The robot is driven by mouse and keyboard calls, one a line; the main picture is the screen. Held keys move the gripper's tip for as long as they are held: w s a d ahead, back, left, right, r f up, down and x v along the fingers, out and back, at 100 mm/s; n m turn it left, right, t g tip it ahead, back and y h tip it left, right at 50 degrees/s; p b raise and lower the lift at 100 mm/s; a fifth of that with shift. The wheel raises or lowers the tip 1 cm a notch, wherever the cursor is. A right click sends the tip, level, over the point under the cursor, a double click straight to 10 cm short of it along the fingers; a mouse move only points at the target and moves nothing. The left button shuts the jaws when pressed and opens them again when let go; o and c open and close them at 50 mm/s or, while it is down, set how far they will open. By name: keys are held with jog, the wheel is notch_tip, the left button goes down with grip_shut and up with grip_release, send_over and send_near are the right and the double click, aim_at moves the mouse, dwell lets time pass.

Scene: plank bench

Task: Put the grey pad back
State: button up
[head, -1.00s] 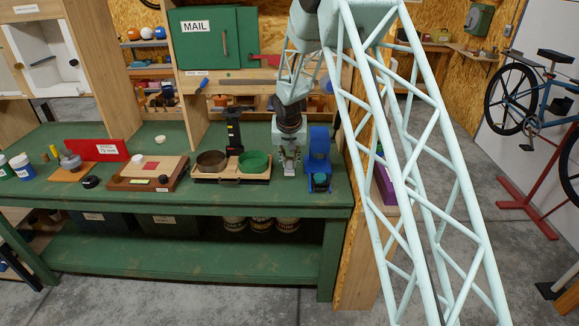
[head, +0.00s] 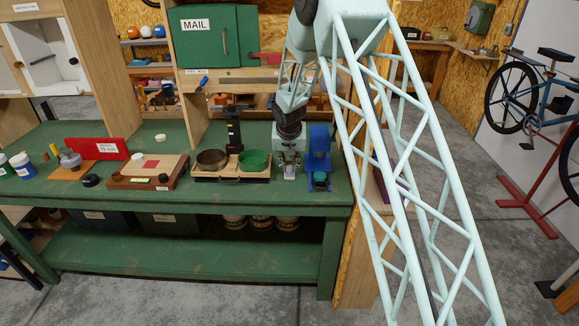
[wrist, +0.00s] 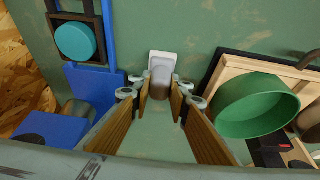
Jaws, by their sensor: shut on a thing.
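My gripper (wrist: 161,102) points down over the green bench in the wrist view, its two brown-lined fingers closed on a small grey pad (wrist: 160,84). A pale, rounded plate (wrist: 163,58) shows just beyond the pad; I cannot tell whether they are one piece. In the head view my gripper (head: 289,166) is low at the front of the bench, between the tray with the green dish and the blue stand. The pad's underside is hidden, so I cannot tell whether it touches the bench.
A green dish (wrist: 255,105) sits in a wooden tray (wrist: 226,72) on the right in the wrist view. The blue stand (wrist: 92,88) with a teal disc (wrist: 75,41) is close on the left. A black upright device (head: 233,130) stands behind the tray.

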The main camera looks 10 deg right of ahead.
jog(key=shift+f, duration=0.2)
dwell(0.3)
jog(key=o, duration=0.8)
jog(key=shift+r, duration=0.2)
jog(key=shift+r, duration=0.2)
jog(key=v, duration=1.1)
jog(key=shift+s+r, duration=0.2)
jog(key=shift+s, duration=0.1)
dwell(0.4)
